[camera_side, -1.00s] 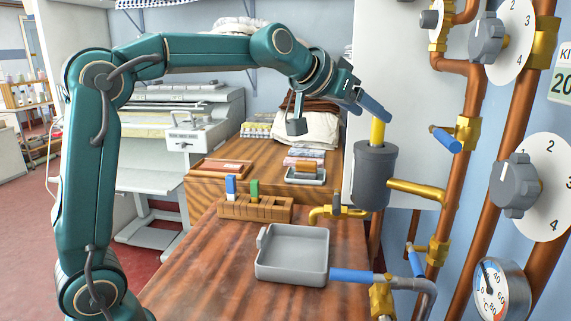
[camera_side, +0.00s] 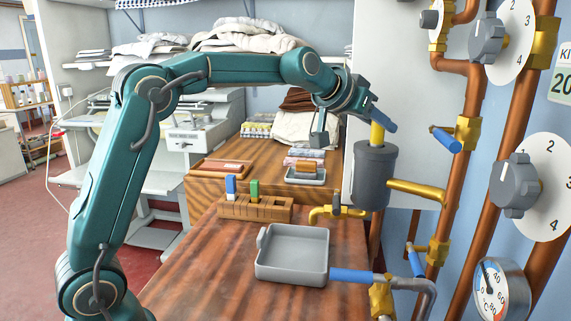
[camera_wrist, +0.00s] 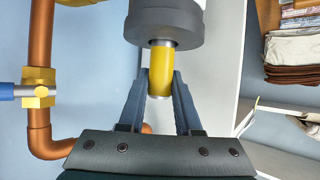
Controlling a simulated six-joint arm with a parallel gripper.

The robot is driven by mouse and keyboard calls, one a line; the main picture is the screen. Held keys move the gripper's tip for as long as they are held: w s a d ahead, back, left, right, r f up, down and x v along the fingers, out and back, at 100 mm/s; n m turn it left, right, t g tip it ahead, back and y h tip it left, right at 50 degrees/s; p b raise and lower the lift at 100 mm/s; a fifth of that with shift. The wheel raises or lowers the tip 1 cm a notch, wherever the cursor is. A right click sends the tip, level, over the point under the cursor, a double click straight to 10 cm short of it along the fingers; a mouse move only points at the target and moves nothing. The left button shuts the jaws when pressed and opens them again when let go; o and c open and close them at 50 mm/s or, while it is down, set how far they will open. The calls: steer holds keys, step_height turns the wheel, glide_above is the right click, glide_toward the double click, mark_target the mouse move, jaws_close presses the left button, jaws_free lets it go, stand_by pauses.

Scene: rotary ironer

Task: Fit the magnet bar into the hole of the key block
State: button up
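The magnet bar, a yellow rod (camera_side: 377,133) with a silver section, stands upright at the top of a dark grey upright cylinder (camera_side: 372,180) on the pipework. In the wrist view the bar (camera_wrist: 161,75) has its silver part entering or meeting the cylinder (camera_wrist: 165,22); how deep it sits is hidden. My gripper (camera_side: 380,118) has its blue-grey fingers on both sides of the bar's free end, and they look closed on it (camera_wrist: 162,78). A wooden slotted block (camera_side: 255,209), apparently the key block, stands on the table, with a blue and a green piece upright in it.
A grey tray (camera_side: 292,278) lies empty on the wooden table. Brass pipes and a blue-handled valve (camera_side: 350,276) stand right of it. Copper pipes (camera_side: 455,190), dials and a gauge (camera_side: 498,295) crowd the right side. Folded cloths (camera_side: 305,165) lie behind.

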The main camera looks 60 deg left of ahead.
jaws_close()
steer(key=shift+r, duration=0.15)
